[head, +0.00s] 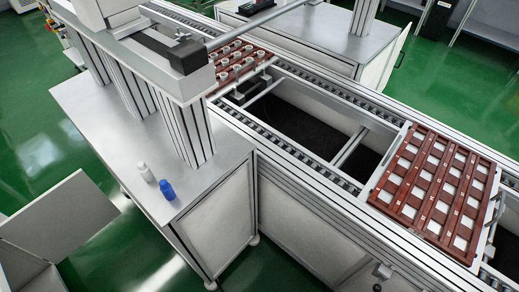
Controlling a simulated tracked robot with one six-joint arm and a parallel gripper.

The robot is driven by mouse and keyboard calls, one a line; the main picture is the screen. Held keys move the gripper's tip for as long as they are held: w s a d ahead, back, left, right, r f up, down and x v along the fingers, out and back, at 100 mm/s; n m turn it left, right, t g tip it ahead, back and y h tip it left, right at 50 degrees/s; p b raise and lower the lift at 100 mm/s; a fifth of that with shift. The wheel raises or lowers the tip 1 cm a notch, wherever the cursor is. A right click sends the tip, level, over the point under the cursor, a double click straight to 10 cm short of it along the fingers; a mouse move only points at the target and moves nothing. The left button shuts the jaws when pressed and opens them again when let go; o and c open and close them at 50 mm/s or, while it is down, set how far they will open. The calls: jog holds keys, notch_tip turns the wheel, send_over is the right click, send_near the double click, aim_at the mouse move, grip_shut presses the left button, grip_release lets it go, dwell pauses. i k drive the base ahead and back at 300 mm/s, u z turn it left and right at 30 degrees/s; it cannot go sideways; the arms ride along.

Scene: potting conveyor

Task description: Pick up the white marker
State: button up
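A small white marker-like bottle (146,172) with a narrower top stands upright on the grey metal worktop (95,112), near its front right part. A blue one (167,189) of similar shape stands just to its right and nearer the front edge, with a small gap between them. My gripper is not in view, so I cannot see whether it is open or shut. Nothing touches the white marker.
Grey uprights (184,130) rise from the worktop behind the marker. A conveyor (300,155) runs to the right, carrying a red-brown tray (413,205) with white squares and another tray (262,63) with pale round parts. An open cabinet door (60,215) juts out at left.

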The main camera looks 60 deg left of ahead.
aim_at(146, 173)
jog(key=u, duration=3.5)
jog(key=i, duration=0.3)
jog(key=z, duration=0.2)
